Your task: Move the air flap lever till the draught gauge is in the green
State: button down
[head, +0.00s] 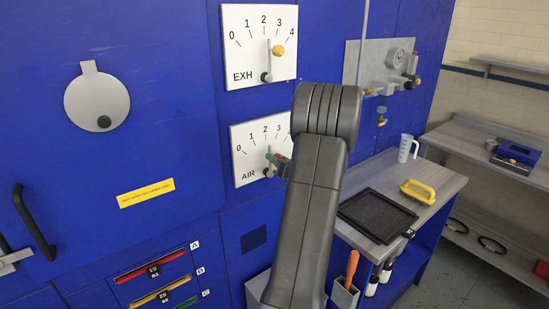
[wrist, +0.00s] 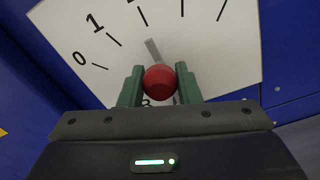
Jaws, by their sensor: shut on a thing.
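The AIR dial plate (head: 243,166) is white with a 0 to 4 scale and fills much of the wrist view (wrist: 235,60). The air flap lever ends in a red ball knob (wrist: 159,82). My gripper (wrist: 159,72) is shut on this knob, one green finger on each side; it also shows at the plate in the head view (head: 279,160). The lever's grey tip (wrist: 152,48) points near the 2 mark. A round gauge (head: 397,57) on the grey panel at the right may be the draught gauge; its needle and colours are too small to read.
The EXH plate (head: 243,55), with a yellow-knobbed lever (head: 278,50), sits just above the AIR plate. A bench with a black tray (head: 377,215), a yellow-framed item (head: 418,191) and a jug (head: 405,148) stands right of my arm.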

dwell(0.3)
jog(key=c, duration=1.1)
grip_release()
jog(key=shift+d, duration=0.1)
jog(key=b+v, duration=0.3)
jog(key=v, duration=1)
jog(key=shift+s+d, duration=0.25)
jog(key=shift+s, duration=0.1)
jog(key=shift+w, duration=0.1)
